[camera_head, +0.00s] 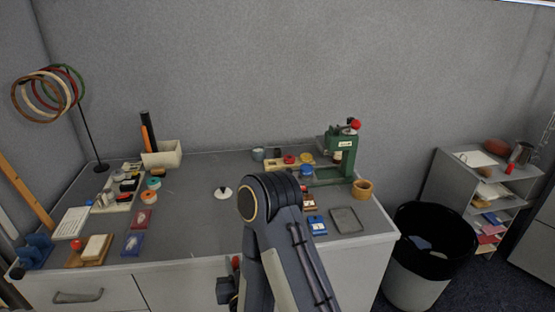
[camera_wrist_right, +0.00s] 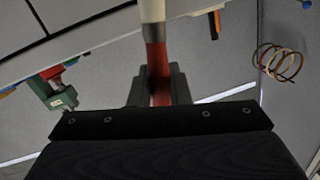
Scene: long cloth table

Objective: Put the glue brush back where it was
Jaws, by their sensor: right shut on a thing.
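My right gripper (camera_wrist_right: 159,88) is shut on the glue brush (camera_wrist_right: 158,62), which has a red handle, a grey band and a pale end, in the right wrist view. In the head view my right gripper (camera_head: 228,290) is low in front of the table's front edge, partly hidden by my forearm. A small red bit beside it may be the brush. My left gripper is out of view.
A green press (camera_head: 340,155) stands at the table's right back; it also shows in the wrist view (camera_wrist_right: 60,98). A hoop stand (camera_head: 90,125) and a cream box (camera_head: 163,155) are at the left back. Small items crowd the left; the table's middle is mostly clear. A black-lined bin (camera_head: 412,280) stands right.

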